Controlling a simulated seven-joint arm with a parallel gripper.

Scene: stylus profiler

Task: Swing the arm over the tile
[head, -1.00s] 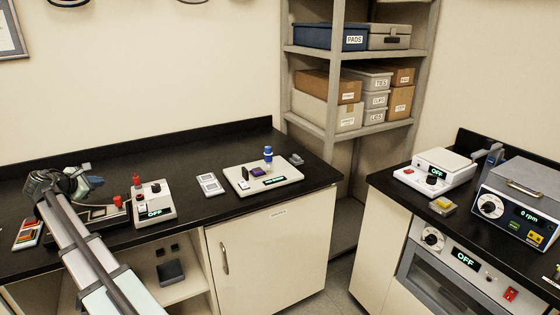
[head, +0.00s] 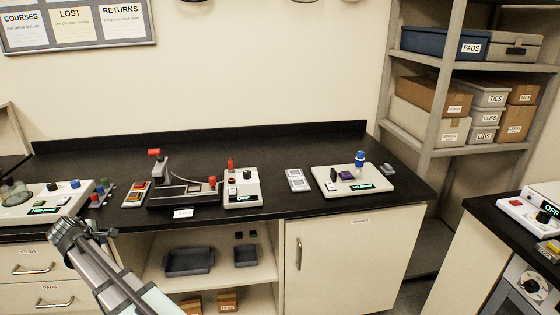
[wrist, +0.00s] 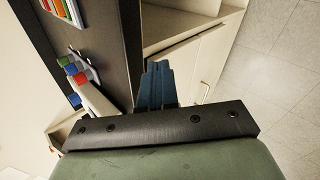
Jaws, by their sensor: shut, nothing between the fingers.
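A white instrument base (head: 380,181) stands on the right part of the black counter. It carries a small dark purple tile (head: 346,175), an upright black piece (head: 333,174), a blue-topped post (head: 360,160) and a green-lit display. Which part is the swinging arm is too small to tell. My gripper (head: 72,232) is in front of the counter's front edge at the lower left, well away from this base. In the wrist view its blue fingers (wrist: 155,85) are together and empty, beside the counter and above the cabinet fronts.
A black device with a red-topped lever (head: 183,190), a white box reading OFF (head: 241,188) and a pale two-panel piece (head: 298,180) stand on the counter left of the base. Another white instrument (head: 45,205) stands further left. Open shelves (head: 215,255) lie below. The floor is clear.

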